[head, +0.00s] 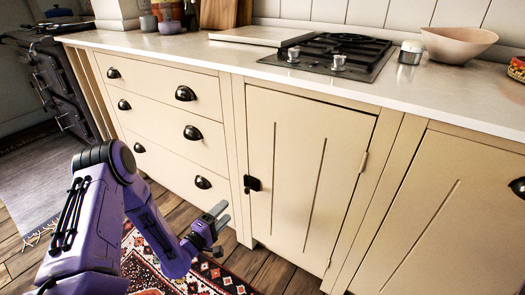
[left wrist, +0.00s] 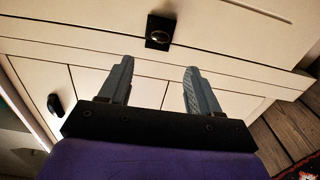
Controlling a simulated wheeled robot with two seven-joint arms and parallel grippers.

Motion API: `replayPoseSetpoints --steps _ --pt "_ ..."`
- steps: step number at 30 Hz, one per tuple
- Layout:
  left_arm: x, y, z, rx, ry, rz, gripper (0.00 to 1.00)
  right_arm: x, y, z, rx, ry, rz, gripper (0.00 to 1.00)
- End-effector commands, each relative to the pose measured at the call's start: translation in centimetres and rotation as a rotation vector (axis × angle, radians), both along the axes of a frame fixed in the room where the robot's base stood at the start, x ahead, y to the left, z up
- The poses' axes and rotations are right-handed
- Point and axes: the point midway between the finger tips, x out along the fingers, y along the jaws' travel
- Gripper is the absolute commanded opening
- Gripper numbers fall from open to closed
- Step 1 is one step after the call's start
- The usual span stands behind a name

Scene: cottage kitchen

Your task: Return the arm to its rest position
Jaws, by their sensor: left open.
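My left arm (head: 152,222) is purple and comes in from the lower left of the head view, bent at the elbow. My left gripper (head: 221,215) is in front of the cream cabinets, low down, near the shut door with a black latch. In the left wrist view the left gripper (left wrist: 155,85) has its two grey fingers apart with nothing between them. A cabinet front with a dark square latch (left wrist: 159,32) shows beyond the fingertips. My right gripper is in neither view.
Cream drawers (head: 165,125) and a shut cabinet door (head: 300,180) stand along the counter (head: 215,50). A gas hob (head: 335,52), a wooden bowl (head: 459,43) and a small jar (head: 411,52) are on top. A patterned rug (head: 150,262) lies on the wooden floor below.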

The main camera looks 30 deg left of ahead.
Motion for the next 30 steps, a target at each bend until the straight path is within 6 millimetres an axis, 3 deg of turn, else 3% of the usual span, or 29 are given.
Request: replayPoseSetpoints --steps 6,9,11,15,18,21,25,28,30 --pt "0.0 -0.1 -0.2 0.063 0.008 -0.006 0.63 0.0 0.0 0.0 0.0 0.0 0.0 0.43" --pt "-0.9 0.5 -2.7 0.247 0.14 0.065 0.63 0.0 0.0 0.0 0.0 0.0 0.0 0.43" --pt "-2.2 -0.3 -4.9 0.372 0.282 0.083 0.63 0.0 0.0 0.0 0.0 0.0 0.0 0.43" --pt "-8.2 -3.7 -10.3 0.65 0.662 -0.005 0.63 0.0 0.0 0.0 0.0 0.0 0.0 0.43" --pt "-13.6 -5.6 -12.8 0.802 0.889 -0.108 0.63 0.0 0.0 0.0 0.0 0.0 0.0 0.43" --pt "-18.8 -6.6 -13.9 0.917 1.067 -0.204 0.63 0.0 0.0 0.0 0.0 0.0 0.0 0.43" --pt "-24.7 -7.5 -14.1 1.036 1.238 -0.309 0.63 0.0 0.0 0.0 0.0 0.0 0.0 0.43" --pt "-26.9 -8.3 -14.3 1.122 1.255 -0.404 0.63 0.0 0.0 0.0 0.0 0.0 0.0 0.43" --pt "-26.9 -8.1 -10.9 1.114 1.257 -0.396 0.63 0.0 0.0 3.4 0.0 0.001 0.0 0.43"
